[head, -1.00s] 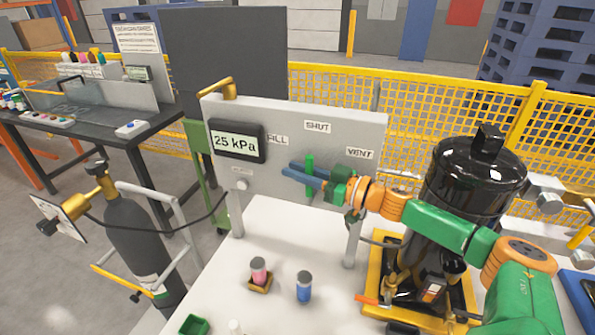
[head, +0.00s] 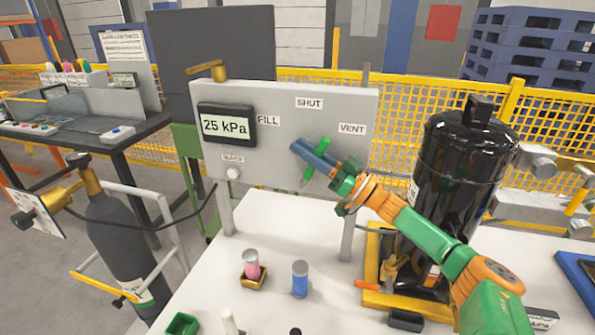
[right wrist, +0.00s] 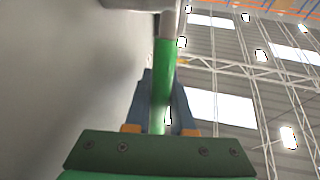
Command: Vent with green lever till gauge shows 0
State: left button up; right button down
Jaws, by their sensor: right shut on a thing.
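The green lever (head: 316,164) is on the grey panel (head: 270,160), its upper end tilted to the right, between the SHUT label (head: 309,103) and the VENT label (head: 352,128). The gauge (head: 226,125) on the panel's left reads 25 kPa. My right gripper (head: 310,158) is shut on the lever, its blue fingers lying across it. In the right wrist view the lever (right wrist: 163,80) stands between the two fingers. My left gripper is not in view.
A black compressor tank (head: 460,165) stands right of the panel, close to my right arm. A dark gas cylinder (head: 120,240) with a hose is at the left.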

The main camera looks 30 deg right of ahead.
jog(key=s+d+t+b, duration=0.1)
jog(key=b, duration=0.2)
jog(key=s+f+m+t+b, duration=0.1)
jog(key=t+b, duration=0.1)
jog(key=shift+d+f+t+y+b, duration=0.15)
jog(key=shift+d+t+y+b, duration=0.15)
jog(key=shift+d+y+b, duration=0.1)
jog(key=shift+s+d+m+t+h+b, duration=0.2)
jog(key=shift+m+t+b, duration=0.2)
jog(key=shift+t+b, duration=0.15)
jog(key=shift+s+d+m+t+h+b, duration=0.1)
jog(key=shift+s+m+t+b, duration=0.1)
jog(key=shift+m+t+b, duration=0.35)
jog(key=c, duration=1)
grip_release()
jog(key=shift+c, duration=0.2)
